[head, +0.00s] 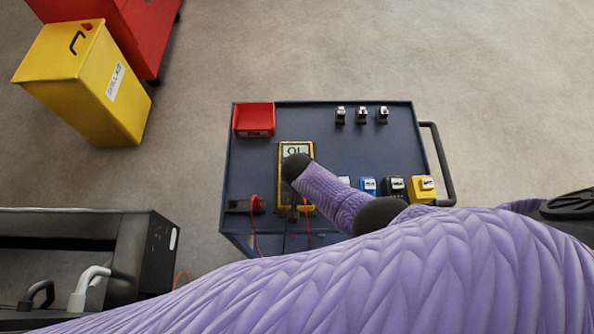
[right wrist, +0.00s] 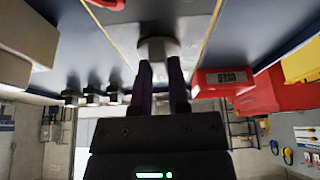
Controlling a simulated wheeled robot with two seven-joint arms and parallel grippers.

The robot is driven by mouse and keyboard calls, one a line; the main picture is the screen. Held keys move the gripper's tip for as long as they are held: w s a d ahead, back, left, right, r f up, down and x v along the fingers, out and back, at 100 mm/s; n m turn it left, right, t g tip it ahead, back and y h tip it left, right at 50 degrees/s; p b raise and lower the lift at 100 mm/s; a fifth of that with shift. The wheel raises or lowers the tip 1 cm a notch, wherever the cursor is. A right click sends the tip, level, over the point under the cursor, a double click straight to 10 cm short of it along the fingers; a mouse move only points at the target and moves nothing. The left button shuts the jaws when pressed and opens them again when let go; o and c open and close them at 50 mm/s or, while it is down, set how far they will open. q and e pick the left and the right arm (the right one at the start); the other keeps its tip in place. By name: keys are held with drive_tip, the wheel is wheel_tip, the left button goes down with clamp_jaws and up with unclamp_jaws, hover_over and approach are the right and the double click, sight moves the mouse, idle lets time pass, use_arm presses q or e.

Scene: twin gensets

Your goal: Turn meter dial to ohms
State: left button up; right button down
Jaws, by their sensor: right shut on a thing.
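The meter (head: 282,153) is a yellow-edged unit on the dark blue cart top, with a pale display reading "OL". My purple right arm and its black wrist cover much of it in the head view, including the dial. In the right wrist view the meter's yellow edges (right wrist: 212,25) run on both sides of a grey round dial (right wrist: 158,46). My right gripper (right wrist: 162,75) is shut on the dial, with its two dark fingers at either side of it. The dial's markings and pointer cannot be read. My left gripper is not in view.
The cart (head: 260,168) carries a red bin (head: 254,118), several black-and-white small parts (head: 361,115), and blue, black and yellow blocks (head: 421,188) at right. Red leads (head: 308,215) lie near the meter. A yellow spill-kit bin (head: 85,85) stands on the floor at upper left.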

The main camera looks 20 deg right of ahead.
idle(0.3)
drive_tip(key=c, duration=0.6)
unclamp_jaws()
drive_tip(key=p+v, duration=0.7)
drive_tip(key=v, duration=0.3)
